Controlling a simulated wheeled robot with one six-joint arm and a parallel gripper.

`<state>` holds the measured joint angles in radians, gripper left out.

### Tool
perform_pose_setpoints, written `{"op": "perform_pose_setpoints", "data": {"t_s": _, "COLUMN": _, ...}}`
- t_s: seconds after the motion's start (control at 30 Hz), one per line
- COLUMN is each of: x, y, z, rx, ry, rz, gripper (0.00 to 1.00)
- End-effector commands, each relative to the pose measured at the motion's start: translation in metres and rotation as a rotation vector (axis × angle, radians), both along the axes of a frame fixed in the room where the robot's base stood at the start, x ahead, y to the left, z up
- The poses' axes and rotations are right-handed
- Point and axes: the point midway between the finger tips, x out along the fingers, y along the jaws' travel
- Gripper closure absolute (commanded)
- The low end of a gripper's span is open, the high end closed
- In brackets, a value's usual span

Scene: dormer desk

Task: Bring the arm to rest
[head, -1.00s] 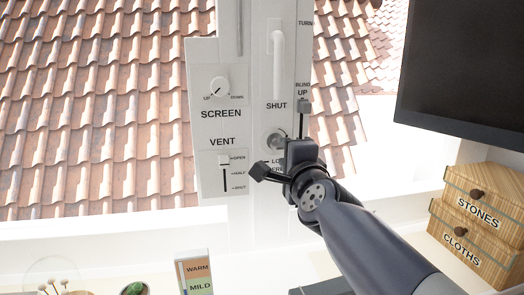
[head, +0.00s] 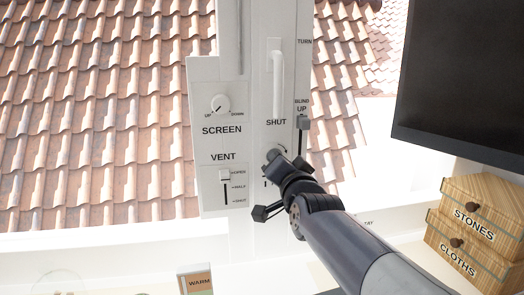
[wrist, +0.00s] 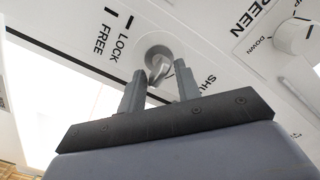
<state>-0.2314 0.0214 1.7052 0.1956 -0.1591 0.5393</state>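My gripper (wrist: 159,72) shows in the wrist view with its two fingers apart. A round silver lock knob (wrist: 155,50) with a small turning tab lies just beyond them, the tab appearing between the fingertips. I cannot tell whether the fingers touch it. The LOCK and FREE marks are printed beside the knob. In the head view my gripper (head: 288,160) is at the window post, in front of the lock knob and mostly covering it. My arm reaches up to it from the lower right.
The post carries a white handle (head: 278,85) by SHUT, a SCREEN dial (head: 220,104), a VENT slider (head: 225,175) at OPEN and a BLIND slider (head: 303,123) near UP. A dark monitor (head: 460,80) and wooden drawers (head: 470,225) stand right. A WARM card (head: 196,280) stands below.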

Motion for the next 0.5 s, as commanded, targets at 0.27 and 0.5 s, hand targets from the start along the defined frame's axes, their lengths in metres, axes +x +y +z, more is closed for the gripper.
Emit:
{"op": "perform_pose_setpoints", "data": {"t_s": 0.27, "x": 0.0000, "y": 0.0007, "z": 0.0051, "rx": -0.212, "ry": -0.040, "rz": 0.000, "gripper": 0.68}}
{"op": "perform_pose_setpoints", "data": {"t_s": 0.5, "x": -0.0001, "y": 0.0012, "z": 0.0051, "rx": -0.371, "ry": -0.072, "rz": 0.000, "gripper": 0.68}}
